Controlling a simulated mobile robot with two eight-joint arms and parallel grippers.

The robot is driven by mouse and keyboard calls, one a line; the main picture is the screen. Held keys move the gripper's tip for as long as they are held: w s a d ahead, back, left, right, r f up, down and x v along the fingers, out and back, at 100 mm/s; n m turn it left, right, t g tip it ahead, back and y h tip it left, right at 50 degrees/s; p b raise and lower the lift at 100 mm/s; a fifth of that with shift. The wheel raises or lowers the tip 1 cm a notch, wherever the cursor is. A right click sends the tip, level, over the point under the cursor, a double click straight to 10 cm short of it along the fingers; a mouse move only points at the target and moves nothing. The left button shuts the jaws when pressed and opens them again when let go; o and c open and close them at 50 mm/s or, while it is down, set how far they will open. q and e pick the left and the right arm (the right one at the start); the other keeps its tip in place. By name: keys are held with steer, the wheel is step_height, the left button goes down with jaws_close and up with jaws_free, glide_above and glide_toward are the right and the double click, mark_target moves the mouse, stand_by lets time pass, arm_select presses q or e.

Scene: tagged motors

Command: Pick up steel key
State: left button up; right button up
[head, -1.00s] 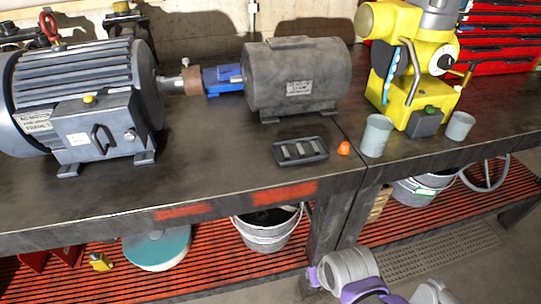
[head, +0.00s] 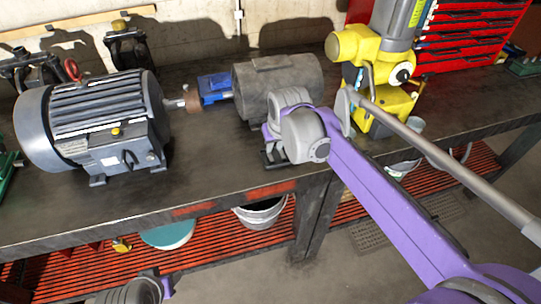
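I cannot make out the steel key in the head view now. The black slotted tray (head: 270,162), which held grey bars earlier, shows only at its left edge. My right arm's wrist covers the rest. My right gripper (head: 272,138) is over the tray, in front of the smaller grey motor. Its fingers are hidden behind my wrist, so I cannot see whether it is open or holds anything. Part of my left arm shows at the bottom left, below the bench edge, with no fingers visible.
A large grey motor (head: 95,125) stands left on the dark bench (head: 200,175). A blue part (head: 214,88) sits between it and the smaller motor (head: 280,80). Bare bench lies left of the tray.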

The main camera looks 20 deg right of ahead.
mark_target(271, 157)
steer(key=x, duration=0.7)
steer(key=shift+f, duration=0.1)
steer(key=shift+s, duration=0.1)
jaws_close()
